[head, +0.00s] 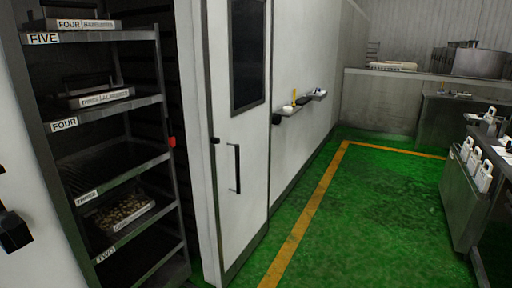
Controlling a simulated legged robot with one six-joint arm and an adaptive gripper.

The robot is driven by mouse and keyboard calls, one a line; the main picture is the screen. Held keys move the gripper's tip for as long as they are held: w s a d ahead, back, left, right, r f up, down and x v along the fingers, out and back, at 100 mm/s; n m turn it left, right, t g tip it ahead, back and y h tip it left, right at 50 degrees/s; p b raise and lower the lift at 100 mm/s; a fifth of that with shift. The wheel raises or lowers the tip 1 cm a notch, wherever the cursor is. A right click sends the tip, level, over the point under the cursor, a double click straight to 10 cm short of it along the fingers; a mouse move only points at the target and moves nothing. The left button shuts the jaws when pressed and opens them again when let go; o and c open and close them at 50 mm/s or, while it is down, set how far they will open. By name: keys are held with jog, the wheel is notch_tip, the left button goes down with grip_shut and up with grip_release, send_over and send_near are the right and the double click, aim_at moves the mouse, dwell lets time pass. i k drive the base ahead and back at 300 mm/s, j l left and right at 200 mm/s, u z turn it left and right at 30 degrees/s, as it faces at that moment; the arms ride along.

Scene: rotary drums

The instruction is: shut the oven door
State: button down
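I cannot tell for sure which panel is the oven door, nor the door's exact angle. My gripper is not in view.
Rack shelves carry labelled trays, one of round pieces (124,212). A red piece (172,141) sits on the rack's post. Green floor (375,195) with a yellow line (308,215) is clear.

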aim_at(234, 49)
jog(key=i+u, duration=0.1)
jog(key=i, duration=1.45)
jog(key=i+l+u, duration=0.15)
jog(key=i+u, duration=0.15)
jog(key=i, duration=0.2)
jog(key=i+l+u, duration=0.25)
jog(key=i, duration=0.25)
jog(key=i+l+u, duration=0.3)
jog(key=i+l, duration=0.05)
jog(key=i, duration=0.1)
